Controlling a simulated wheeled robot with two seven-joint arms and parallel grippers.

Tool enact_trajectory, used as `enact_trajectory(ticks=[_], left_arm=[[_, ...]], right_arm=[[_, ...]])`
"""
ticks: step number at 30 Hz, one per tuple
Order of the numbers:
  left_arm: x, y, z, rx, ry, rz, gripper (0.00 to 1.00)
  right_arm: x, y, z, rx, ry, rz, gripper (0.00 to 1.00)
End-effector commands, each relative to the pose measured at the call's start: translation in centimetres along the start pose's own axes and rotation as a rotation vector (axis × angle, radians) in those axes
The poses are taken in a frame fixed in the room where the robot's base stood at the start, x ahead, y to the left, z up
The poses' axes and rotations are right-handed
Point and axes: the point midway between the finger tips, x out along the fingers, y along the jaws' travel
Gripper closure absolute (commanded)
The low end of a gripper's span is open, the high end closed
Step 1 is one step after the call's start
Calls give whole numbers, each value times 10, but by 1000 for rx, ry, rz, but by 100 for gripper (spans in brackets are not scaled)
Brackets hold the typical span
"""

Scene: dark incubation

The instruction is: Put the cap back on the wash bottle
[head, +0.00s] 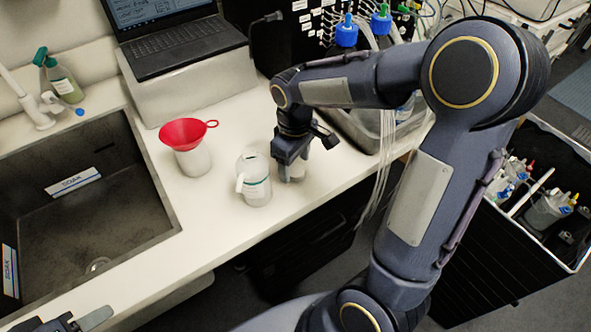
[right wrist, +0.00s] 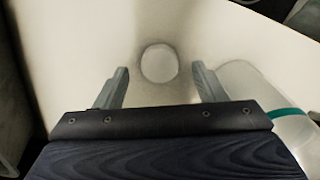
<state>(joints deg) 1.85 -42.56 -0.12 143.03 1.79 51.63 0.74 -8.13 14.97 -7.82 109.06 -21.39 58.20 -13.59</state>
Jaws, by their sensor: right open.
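The white wash bottle (head: 256,188) with a teal band stands upright on the bench. Its teal band and pale side also show at the right of the right wrist view (right wrist: 248,88). A pale round thing, which looks like the cap (right wrist: 159,63), lies on the white bench between and just beyond my right fingertips. My right gripper (head: 292,174) points down, open, just right of the bottle; its fingers (right wrist: 160,72) stand either side of the cap without visible contact. My left gripper (head: 65,323) is cut off at the bottom left, and its opening is unclear.
A white container with a red funnel (head: 183,132) stands left of the bottle. The sink (head: 75,200) is further left, with a spray bottle (head: 62,82) and a small blue thing (head: 80,112) behind it. A laptop (head: 180,40) stands behind. The bench front is clear.

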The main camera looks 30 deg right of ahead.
Motion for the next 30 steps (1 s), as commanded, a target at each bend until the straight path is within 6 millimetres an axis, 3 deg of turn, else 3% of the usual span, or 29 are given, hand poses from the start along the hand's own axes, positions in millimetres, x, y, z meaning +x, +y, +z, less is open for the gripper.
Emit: enact_trajectory(ticks=[4, 15, 26, 30], left_arm=[[0, 0, 0, 0, 0, 0, 53], [0, 0, 0, 0, 0, 0, 53], [0, 0, 0, 0, 0, 0, 53], [0, 0, 0, 0, 0, 0, 53]], right_arm=[[15, 0, 1, 2, -1, 0, 36], [16, 0, 0, 2, 1, 0, 36], [16, 0, 0, 2, 1, 0, 83], [16, 0, 0, 2, 1, 0, 84]])
